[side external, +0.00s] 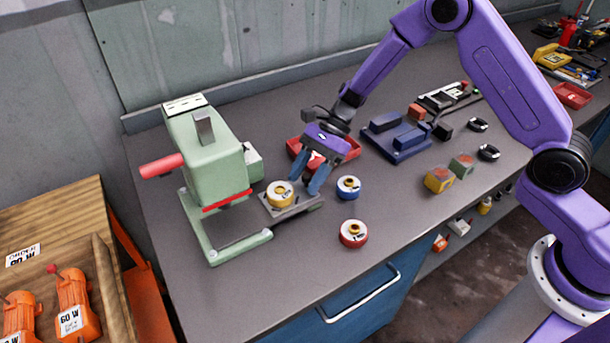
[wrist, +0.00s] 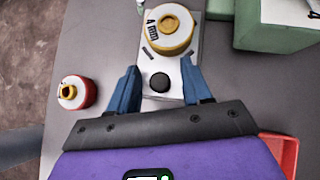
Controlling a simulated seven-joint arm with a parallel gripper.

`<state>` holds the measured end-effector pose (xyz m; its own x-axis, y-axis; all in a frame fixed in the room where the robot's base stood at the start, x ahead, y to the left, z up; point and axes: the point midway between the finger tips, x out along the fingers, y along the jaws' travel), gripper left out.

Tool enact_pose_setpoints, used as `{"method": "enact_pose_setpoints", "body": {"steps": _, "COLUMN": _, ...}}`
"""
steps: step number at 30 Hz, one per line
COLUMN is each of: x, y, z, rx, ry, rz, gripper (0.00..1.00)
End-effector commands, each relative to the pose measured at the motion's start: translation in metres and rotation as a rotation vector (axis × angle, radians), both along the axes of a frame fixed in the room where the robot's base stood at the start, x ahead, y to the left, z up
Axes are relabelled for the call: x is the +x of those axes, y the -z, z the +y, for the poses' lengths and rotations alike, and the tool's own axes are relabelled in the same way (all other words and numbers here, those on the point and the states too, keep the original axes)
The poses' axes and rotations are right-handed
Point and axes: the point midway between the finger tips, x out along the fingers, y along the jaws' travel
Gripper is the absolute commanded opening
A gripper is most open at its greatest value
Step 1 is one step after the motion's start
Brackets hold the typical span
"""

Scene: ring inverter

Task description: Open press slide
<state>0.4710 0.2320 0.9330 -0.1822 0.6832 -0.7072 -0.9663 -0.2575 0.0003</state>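The green press (side external: 205,150) with a red handle (side external: 160,166) stands at the left of the bench. Its grey slide plate (side external: 298,208) sticks out to the right of the press body, and it also shows in the wrist view (wrist: 188,58). A yellow and white ring part (side external: 281,194) sits on the plate; it also shows in the wrist view (wrist: 170,28). A black knob (wrist: 159,82) is on the near end of the plate. My gripper (side external: 307,184) is open above that end. In the wrist view its blue fingers (wrist: 160,72) are apart, on either side of the knob.
A blue ring part (side external: 348,187) and a red one (side external: 353,233) stand right of the slide. A red tray (side external: 345,147) is behind my gripper. A dark blue fixture (side external: 396,138) and two small blocks (side external: 439,180) lie farther right. The front bench is clear.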

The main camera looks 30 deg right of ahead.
Motion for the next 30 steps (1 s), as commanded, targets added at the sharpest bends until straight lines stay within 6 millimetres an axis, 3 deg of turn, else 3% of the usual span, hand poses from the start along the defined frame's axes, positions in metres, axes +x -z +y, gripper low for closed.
{"method": "enact_pose_setpoints", "body": {"steps": 13, "x": 0.004, "y": -0.01, "z": -0.009, "rx": 0.001, "ry": 0.001, "rz": -0.004, "gripper": 0.48}}
{"method": "enact_pose_setpoints", "body": {"steps": 30, "x": 0.025, "y": -0.091, "z": -0.087, "rx": 0.001, "ry": 0.004, "rz": -0.005, "gripper": 0.48}}
